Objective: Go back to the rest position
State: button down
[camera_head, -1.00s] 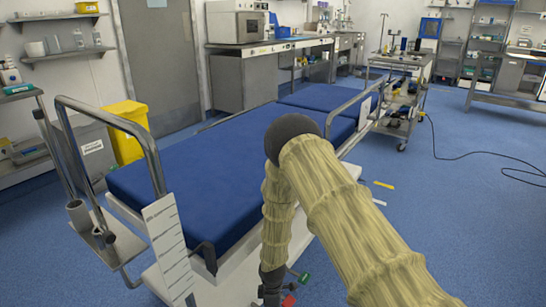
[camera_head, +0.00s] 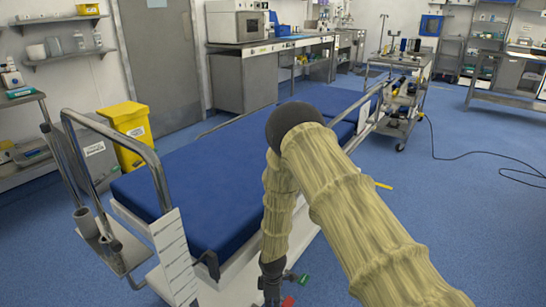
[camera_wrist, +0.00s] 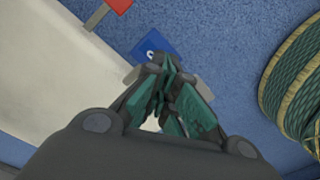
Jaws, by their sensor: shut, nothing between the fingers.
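The operating table (camera_head: 205,190) has a blue padded top and stands just in front of me, left of my sleeved arm. My gripper (camera_head: 271,292) hangs low beside the table's near end, partly cut off by the frame's bottom edge. In the wrist view my gripper (camera_wrist: 163,68) has its green-padded fingers together, with nothing held between them. A blue tab with a white mark (camera_wrist: 150,47) shows just past the fingertips. I cannot tell how far it is from them.
A red tab (camera_head: 288,301) and a green tab (camera_head: 304,279) are low beside my gripper. A metal side rail (camera_head: 155,165) rises at the table's left. An instrument trolley (camera_head: 402,100) stands at back right. Blue floor is open on the right.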

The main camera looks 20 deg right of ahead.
jog(key=shift+s+f, duration=0.1)
jog(key=s+d+r+m+p, duration=0.15)
jog(key=s+m, duration=0.55)
jog(key=s, duration=1.1)
jog(key=s+d+r+m, duration=0.2)
jog(key=s+m, duration=0.5)
jog(key=s, duration=1.1)
notch_tip(320, 180, up, 20)
jog(key=p, duration=2)
jog(key=shift+a, duration=0.1)
